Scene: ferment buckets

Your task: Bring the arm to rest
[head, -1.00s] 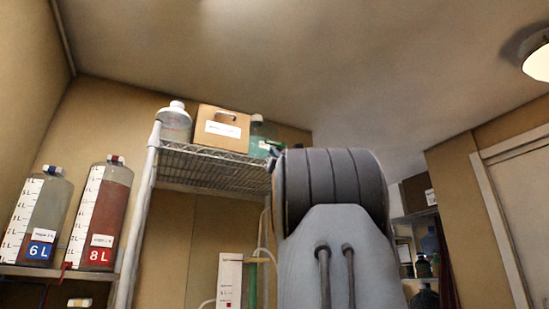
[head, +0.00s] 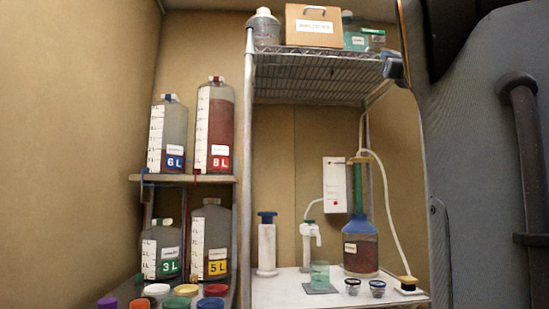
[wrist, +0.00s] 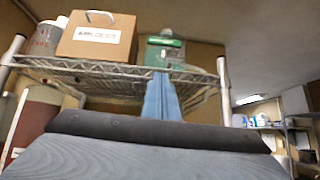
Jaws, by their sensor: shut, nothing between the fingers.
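My gripper (wrist: 158,82) shows in the wrist view as narrow blue fingers, close together and with nothing seen between them. They stand out in front of the wire rack's top shelf. A broad grey part of my arm fills the lower part of that view and hides what lies below. In the head view my arm (head: 480,150) fills the right side, large and close. Its fingertips cannot be made out there.
A wire rack (head: 320,64) carries a wooden box (head: 313,25) and bottles on top. Below, a white worktop (head: 300,293) holds a flask (head: 361,252), a beaker (head: 320,273) and jars. Filled buckets, such as the red 8 L one (head: 215,122), stand on the left shelf.

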